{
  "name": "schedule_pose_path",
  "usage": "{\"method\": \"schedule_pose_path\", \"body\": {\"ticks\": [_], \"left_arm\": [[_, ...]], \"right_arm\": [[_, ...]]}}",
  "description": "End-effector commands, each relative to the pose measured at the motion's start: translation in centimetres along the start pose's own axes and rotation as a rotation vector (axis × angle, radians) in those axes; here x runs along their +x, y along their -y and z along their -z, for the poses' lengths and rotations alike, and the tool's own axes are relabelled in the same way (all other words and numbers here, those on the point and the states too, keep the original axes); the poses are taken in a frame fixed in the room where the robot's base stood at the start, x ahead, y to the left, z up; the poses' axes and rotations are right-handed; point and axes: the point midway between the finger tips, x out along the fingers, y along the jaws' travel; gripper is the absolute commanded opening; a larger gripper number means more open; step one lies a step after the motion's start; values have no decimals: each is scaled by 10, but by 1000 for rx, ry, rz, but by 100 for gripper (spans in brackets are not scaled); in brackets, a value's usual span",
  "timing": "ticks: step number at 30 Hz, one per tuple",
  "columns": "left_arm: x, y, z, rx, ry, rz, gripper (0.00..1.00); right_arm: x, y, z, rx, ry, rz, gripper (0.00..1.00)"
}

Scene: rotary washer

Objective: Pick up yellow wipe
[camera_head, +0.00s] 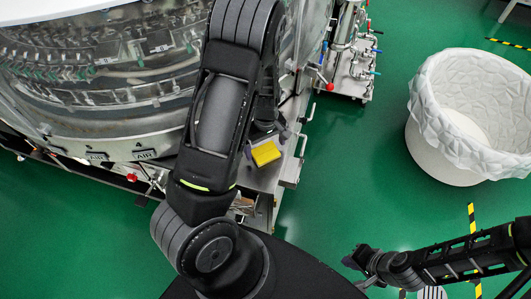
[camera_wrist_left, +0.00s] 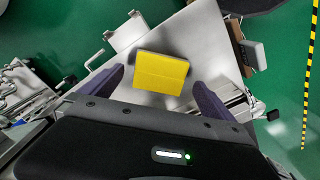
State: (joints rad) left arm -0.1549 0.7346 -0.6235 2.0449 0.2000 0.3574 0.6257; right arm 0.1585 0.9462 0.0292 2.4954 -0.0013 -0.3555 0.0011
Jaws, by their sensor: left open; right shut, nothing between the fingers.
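The yellow wipe (camera_head: 266,154) lies flat on a metal ledge beside the washer. It also shows in the left wrist view (camera_wrist_left: 161,73), slightly tilted in the picture, between and just beyond my fingers. My left gripper (camera_head: 267,143) is open and empty, with one purple finger on each side of the wipe and apart from it. Its height above the wipe is hard to judge. My arm hides part of the washer and ledge. My right gripper (camera_head: 354,262) is shut and empty at the lower right, away from the wipe.
The round glass-sided washer (camera_head: 110,70) fills the upper left. Metal handles (camera_head: 291,172) stick out from the ledge's right side. A piped valve stand (camera_head: 350,65) is behind. A white lined bin (camera_head: 440,150) stands at right. Green floor (camera_head: 350,150) is clear between.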

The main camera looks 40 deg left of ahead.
Motion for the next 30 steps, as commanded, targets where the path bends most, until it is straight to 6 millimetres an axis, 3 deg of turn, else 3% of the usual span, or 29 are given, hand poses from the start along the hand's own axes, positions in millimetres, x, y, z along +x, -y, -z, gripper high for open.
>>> {"method": "schedule_pose_path", "body": {"ticks": [6, 24, 30], "left_arm": [[25, 0, 0, -1, 0, 0, 100], [25, 0, 0, -1, 0, -1, 100], [25, 0, 0, 0, 0, -1, 84]], "right_arm": [[1, 0, 0, 0, 0, 0, 0], [1, 0, 0, 0, 0, 0, 0], [1, 0, 0, 0, 0, 0, 0]]}}
